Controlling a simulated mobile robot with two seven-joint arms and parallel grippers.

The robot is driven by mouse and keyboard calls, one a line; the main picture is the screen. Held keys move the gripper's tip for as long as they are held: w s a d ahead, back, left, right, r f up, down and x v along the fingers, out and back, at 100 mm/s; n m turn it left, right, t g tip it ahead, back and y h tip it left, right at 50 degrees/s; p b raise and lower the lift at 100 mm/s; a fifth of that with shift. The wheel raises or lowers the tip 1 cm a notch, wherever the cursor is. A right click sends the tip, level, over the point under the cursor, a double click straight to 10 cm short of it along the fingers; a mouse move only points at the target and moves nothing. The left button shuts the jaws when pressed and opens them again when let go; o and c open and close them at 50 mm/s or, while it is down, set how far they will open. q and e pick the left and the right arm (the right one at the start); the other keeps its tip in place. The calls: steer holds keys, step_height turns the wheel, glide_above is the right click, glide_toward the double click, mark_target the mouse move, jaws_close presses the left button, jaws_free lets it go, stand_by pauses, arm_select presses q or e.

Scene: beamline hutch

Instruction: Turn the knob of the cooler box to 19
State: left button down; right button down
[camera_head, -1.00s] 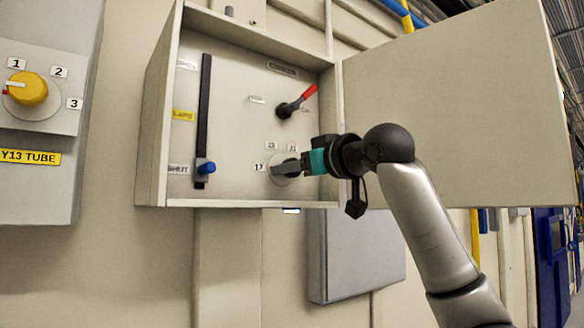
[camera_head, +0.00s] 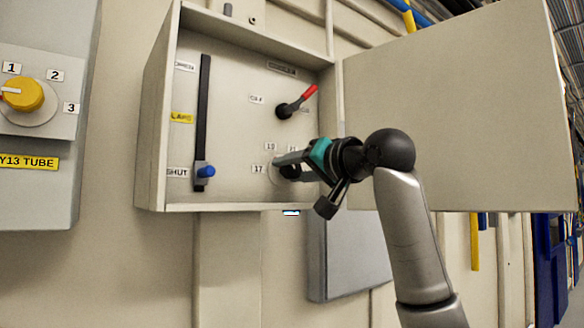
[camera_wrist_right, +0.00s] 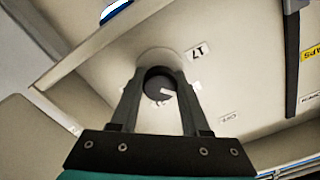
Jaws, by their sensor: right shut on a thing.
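The cooler box (camera_head: 152,130) is open in the head view, its door (camera_head: 455,110) swung to the right. The dark round knob (camera_head: 289,172) sits low on its panel, with labels 17 (camera_head: 257,169) and 19 (camera_head: 270,147) beside it and another label partly covered. My right gripper (camera_head: 281,164) is shut on the knob and partly hides it. In the wrist view, the gripper's fingers (camera_wrist_right: 160,84) straddle the knob (camera_wrist_right: 158,80), whose white mark points right, towards a label partly hidden by the right finger. My left gripper is not in view.
A red-handled lever (camera_head: 296,103) is above the knob. A black vertical slide with a blue handle (camera_head: 205,170) is at the panel's left. A grey box with a yellow knob (camera_head: 24,94) hangs farther left.

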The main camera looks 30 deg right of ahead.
steer(key=shift+m, duration=0.8)
steer(key=shift+c, duration=1.9)
jaws_free()
steer(key=s+d+b, duration=0.1)
steer(key=s+b, duration=0.1)
steer(key=s, duration=1.3)
steer(key=shift+s+b, duration=0.15)
steer(key=shift+b, duration=0.25)
steer(key=shift+d, duration=0.1)
